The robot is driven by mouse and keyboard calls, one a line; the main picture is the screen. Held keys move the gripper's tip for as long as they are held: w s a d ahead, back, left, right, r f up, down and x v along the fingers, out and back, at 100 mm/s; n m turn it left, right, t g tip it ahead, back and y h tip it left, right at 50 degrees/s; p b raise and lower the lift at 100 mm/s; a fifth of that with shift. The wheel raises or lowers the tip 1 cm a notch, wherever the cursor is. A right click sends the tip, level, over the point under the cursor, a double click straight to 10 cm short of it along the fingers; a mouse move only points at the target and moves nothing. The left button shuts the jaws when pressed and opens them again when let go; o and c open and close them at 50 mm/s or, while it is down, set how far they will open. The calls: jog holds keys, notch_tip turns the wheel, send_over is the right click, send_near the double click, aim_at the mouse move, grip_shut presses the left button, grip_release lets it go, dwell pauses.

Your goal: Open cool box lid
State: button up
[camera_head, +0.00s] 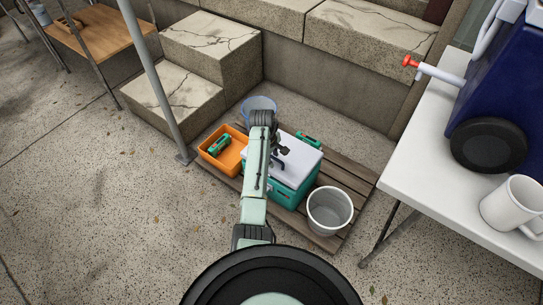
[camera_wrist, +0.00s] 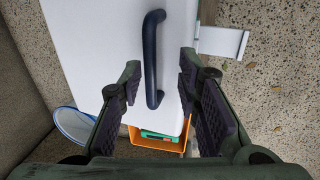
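The cool box is teal (camera_head: 275,191), with a white lid (camera_head: 302,165) that lies shut on it. In the wrist view the lid (camera_wrist: 95,50) fills the upper middle. A dark curved handle (camera_wrist: 150,60) rises from the lid. My gripper (camera_wrist: 160,70) is open, with one finger on each side of the handle in the picture. I see no finger touching the handle, and cannot tell how deep it sits between them. In the head view my gripper (camera_head: 279,152) is over the lid, partly hidden by my arm. A pale flap (camera_wrist: 222,42) sticks out at the lid's edge.
The box stands on a wooden pallet (camera_head: 345,178). Beside it are an orange tray (camera_head: 211,160) with a green item (camera_head: 219,145), a blue-rimmed tub (camera_head: 259,102) and a pale bucket (camera_head: 330,212). A white table (camera_head: 420,190) is at right; stone steps (camera_head: 212,65) are behind.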

notch_tip(320, 180, up, 10)
jog(key=p, duration=1)
jog(key=shift+s+a+p, duration=0.25)
jog(key=shift+s+p, duration=0.05)
jog(key=shift+s, duration=0.05)
jog(key=shift+r+p, duration=0.1)
jog(key=shift+p, duration=0.25)
